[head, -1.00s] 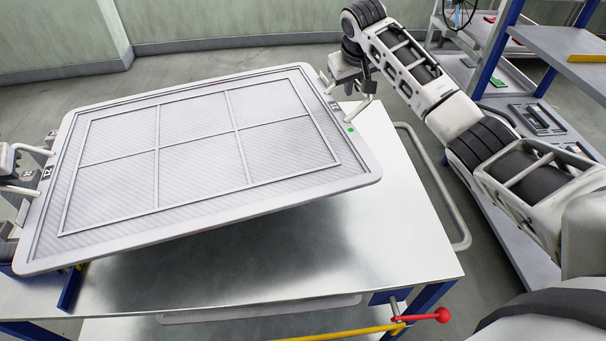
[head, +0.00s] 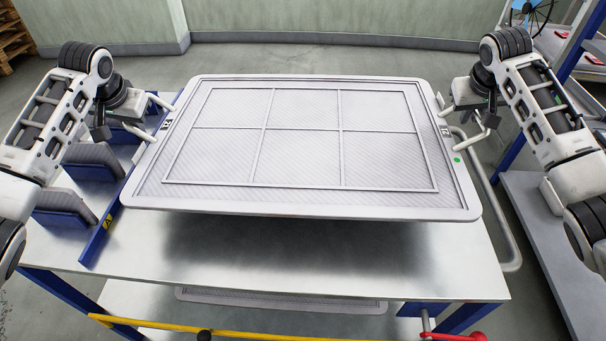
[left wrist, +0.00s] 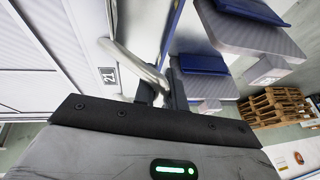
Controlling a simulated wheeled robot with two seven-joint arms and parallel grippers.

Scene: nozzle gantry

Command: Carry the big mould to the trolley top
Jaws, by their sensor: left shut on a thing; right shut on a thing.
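The big mould (head: 300,137) is a wide, light grey framed panel with six ribbed fields and a green dot at its right edge. It is roughly level above the bare metal trolley top (head: 300,270), with a shadow beneath it. My left gripper (head: 148,112) is shut on the handle at the mould's left end; the left wrist view shows the pale handle (left wrist: 135,65) between the dark fingers (left wrist: 152,92). My right gripper (head: 462,108) is shut on the handle at the right end. The mould hides the far part of the top.
A blue rail (head: 100,235) with a yellow warning mark and several grey padded blocks (head: 65,205) stand at the left. A tubular handle (head: 512,235) curves along the right side. Shelving stands far right.

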